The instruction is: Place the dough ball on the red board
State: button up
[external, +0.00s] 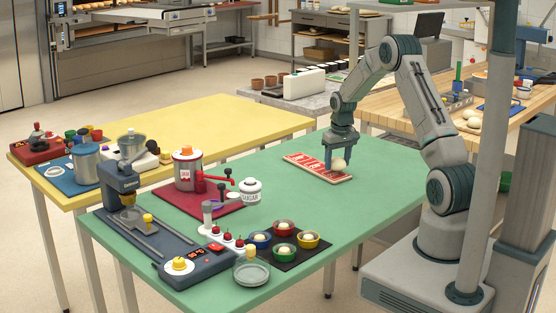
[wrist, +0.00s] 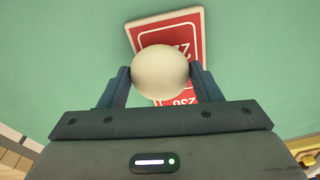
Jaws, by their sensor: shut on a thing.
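The dough ball (wrist: 160,72) is pale cream and sits between the two fingers in the wrist view. It also shows in the external view (external: 339,164), low over the near end of the red board. My gripper (external: 339,160) points down and is shut on the dough ball. The red board (external: 306,161) lies on the green table and has white markings and a pale edge. In the wrist view the board (wrist: 190,32) shows behind the ball, which hides its middle. I cannot tell whether the ball touches the board.
The green table (external: 255,165) is clear around the board. To the left stand a red jam dispenser (external: 187,170), a sugar jar (external: 250,190) and several small coloured bowls (external: 283,228) with pale balls. A yellow table (external: 215,118) adjoins on the far left.

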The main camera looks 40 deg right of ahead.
jog(key=shift+f, duration=0.65)
jog(key=shift+f, duration=0.2)
jog(key=o, duration=1)
jog(key=shift+c, duration=0.2)
jog(key=shift+r, duration=0.1)
